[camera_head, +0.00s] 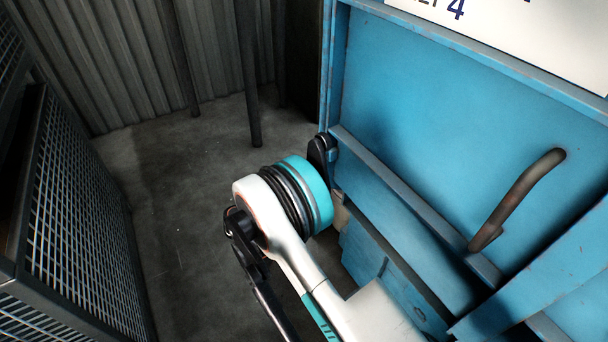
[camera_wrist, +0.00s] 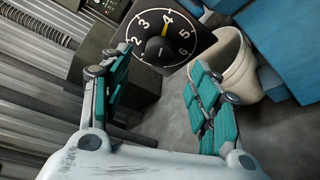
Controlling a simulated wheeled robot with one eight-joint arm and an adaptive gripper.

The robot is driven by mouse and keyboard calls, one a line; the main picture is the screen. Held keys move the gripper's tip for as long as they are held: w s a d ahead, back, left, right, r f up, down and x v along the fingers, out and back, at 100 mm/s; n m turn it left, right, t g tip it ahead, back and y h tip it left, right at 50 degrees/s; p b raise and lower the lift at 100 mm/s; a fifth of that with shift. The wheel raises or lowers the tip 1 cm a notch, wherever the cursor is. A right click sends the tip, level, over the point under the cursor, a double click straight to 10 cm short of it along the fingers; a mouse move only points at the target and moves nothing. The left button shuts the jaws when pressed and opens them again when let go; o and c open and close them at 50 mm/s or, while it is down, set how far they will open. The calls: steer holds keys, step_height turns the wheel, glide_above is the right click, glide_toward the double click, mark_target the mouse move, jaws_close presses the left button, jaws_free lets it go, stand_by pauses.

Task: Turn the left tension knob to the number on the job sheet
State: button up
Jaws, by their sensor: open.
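In the wrist view a round black dial (camera_wrist: 174,36) with white numbers sits on a dark square plate. Its dark knob (camera_wrist: 157,50) is at the centre, and a yellow mark points at or close to 4. I cannot tell whether this is the left tension knob. My gripper (camera_wrist: 160,63) is open and empty, its two teal-padded fingers spread to either side of the dial in the picture. The gap between fingers and knob is hard to judge. The head view does not clearly show the fingers or any dial. No job sheet can be made out.
A blue machine panel (camera_head: 430,110) with a curved handle (camera_head: 518,200) fills the right of the head view. A cropped white sign (camera_head: 520,38) reads "4" at its edge. A mesh cage (camera_head: 75,220) stands left. A pale bin (camera_wrist: 232,65) is right of the dial.

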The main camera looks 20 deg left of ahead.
steer(key=v, duration=0.5)
steer(key=shift+s, duration=0.1)
stand_by(0.4)
